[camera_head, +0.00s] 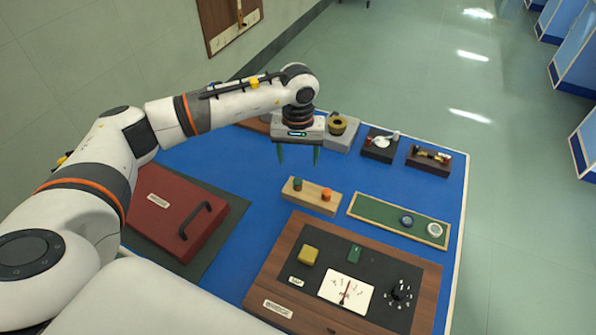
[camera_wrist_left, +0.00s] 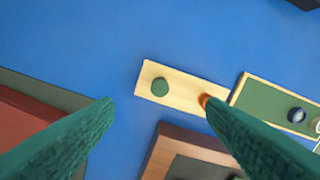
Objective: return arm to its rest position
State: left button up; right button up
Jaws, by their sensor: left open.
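My left arm comes in from the left in the head view and reaches over the blue table (camera_head: 258,243). My left gripper (camera_head: 298,168) points down with its green fingers spread and nothing between them. It hangs above the table, behind the wooden block (camera_head: 312,195) that holds a green peg (camera_head: 297,183) and an orange peg (camera_head: 326,195). In the left wrist view the open fingers (camera_wrist_left: 158,112) frame bare blue table and part of the wooden block (camera_wrist_left: 185,90). One finger partly hides the orange peg there. My right gripper is not in view.
A red case (camera_head: 180,215) with a black handle lies at left. A wooden panel (camera_head: 275,262) with a meter and dial is at the front. A green tray (camera_head: 375,217) holds two round pieces. Several small instruments, including a black block (camera_head: 380,152), line the back. Blue table between is clear.

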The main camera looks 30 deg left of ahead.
pick_arm(q)
notch_tip(320, 180, up, 4)
jog(key=shift+f, duration=0.25)
jog(key=shift+r, duration=0.1)
